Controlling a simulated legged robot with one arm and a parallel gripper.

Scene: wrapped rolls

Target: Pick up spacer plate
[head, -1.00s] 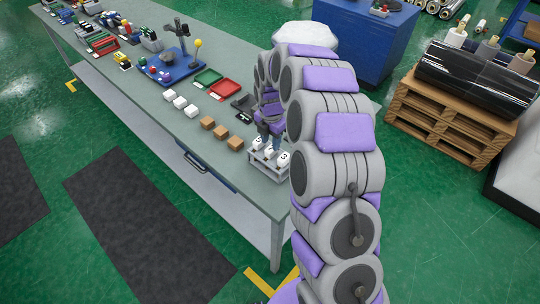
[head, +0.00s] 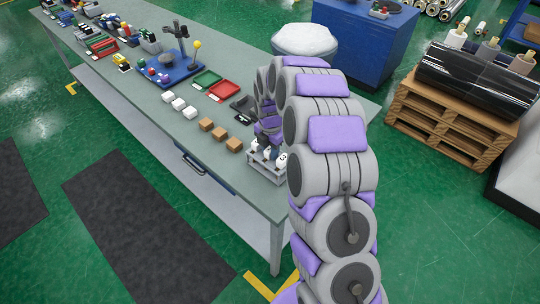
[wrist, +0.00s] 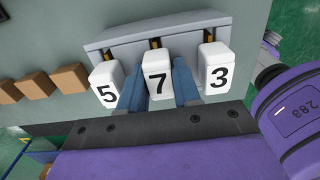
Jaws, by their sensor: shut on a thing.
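In the wrist view, a white block marked 7 (wrist: 158,80) sits between the two blue fingers of my gripper (wrist: 158,92), which is shut on it. White blocks marked 5 (wrist: 106,82) and 3 (wrist: 216,68) stand on either side. All three are at a light grey rack (wrist: 190,24), with the 7 block in the middle place. In the head view, my gripper (head: 266,142) is over this rack (head: 268,173) at the table's near right end, and my arm partly hides it. I cannot tell which thing is called the spacer plate.
Brown blocks (head: 220,133) and white blocks (head: 178,103) lie left of the rack on the long table (head: 150,100). A dark tray (head: 241,105), a red tray (head: 224,90) and a green tray (head: 206,78) lie behind. A pallet (head: 440,125) with a black roll stands at right.

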